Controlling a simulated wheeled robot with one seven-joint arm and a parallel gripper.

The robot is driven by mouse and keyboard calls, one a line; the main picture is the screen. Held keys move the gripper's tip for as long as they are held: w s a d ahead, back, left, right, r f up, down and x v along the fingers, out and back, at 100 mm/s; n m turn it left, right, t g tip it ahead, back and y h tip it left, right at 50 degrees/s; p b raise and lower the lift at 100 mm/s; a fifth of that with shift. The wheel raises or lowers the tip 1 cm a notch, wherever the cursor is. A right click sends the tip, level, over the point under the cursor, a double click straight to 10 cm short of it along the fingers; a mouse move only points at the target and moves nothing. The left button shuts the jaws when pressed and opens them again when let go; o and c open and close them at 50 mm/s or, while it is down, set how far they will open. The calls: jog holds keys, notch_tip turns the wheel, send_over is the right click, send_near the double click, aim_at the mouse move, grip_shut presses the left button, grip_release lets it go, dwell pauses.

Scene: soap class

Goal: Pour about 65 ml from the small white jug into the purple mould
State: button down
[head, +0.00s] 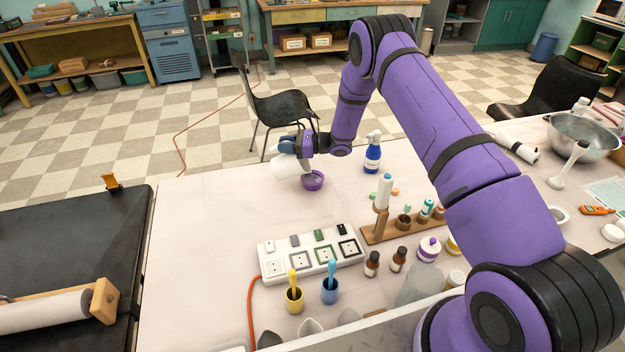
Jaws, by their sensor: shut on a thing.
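The small white jug (286,167) is in the head view at the far left part of the white table. My gripper (288,146) is shut on it and holds it beside and just left of the purple mould (313,181). The jug looks tilted toward the mould, with its near side over or close to the mould's rim. The mould stands upright on the table and looks open at the top. Any stream of liquid and the level in the mould are too small to tell. The gripper's fingers are partly hidden behind its own body and the jug.
A blue spray bottle (372,156) stands right of the mould. A wooden rack (378,235) with small bottles, a white power strip (311,256), and blue (330,290) and yellow (294,300) cups stand nearer. The table left of the mould (215,225) is clear.

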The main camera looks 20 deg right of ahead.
jog(key=shift+w+a+g+h, duration=0.2)
jog(key=shift+a+g+h, duration=0.1)
jog(key=shift+a+h, duration=0.25)
jog(key=shift+w+a+g+h, duration=0.2)
jog(key=shift+a+g+h, duration=0.1)
jog(key=shift+a+h, duration=0.55)
jog(key=shift+w+a+f+g+h+b, duration=0.1)
jog(key=shift+w+a+f+g+h, duration=0.45)
jog(key=shift+a+f+h, duration=0.8)
jog(key=shift+w+a+f+g+h+b, duration=0.15)
jog(key=shift+w+a+f+g+h, duration=0.35)
jog(key=shift+a+f+h, duration=0.9)
jog(key=shift+w+a+f+g+h+b, duration=0.1)
jog(key=shift+w+a+f+g+h, duration=0.4)
jog(key=shift+a+f+h, duration=0.85)
jog(key=shift+a+r+h, duration=0.2)
jog(key=shift+r+h, duration=0.1)
jog(key=shift+h, duration=0.2)
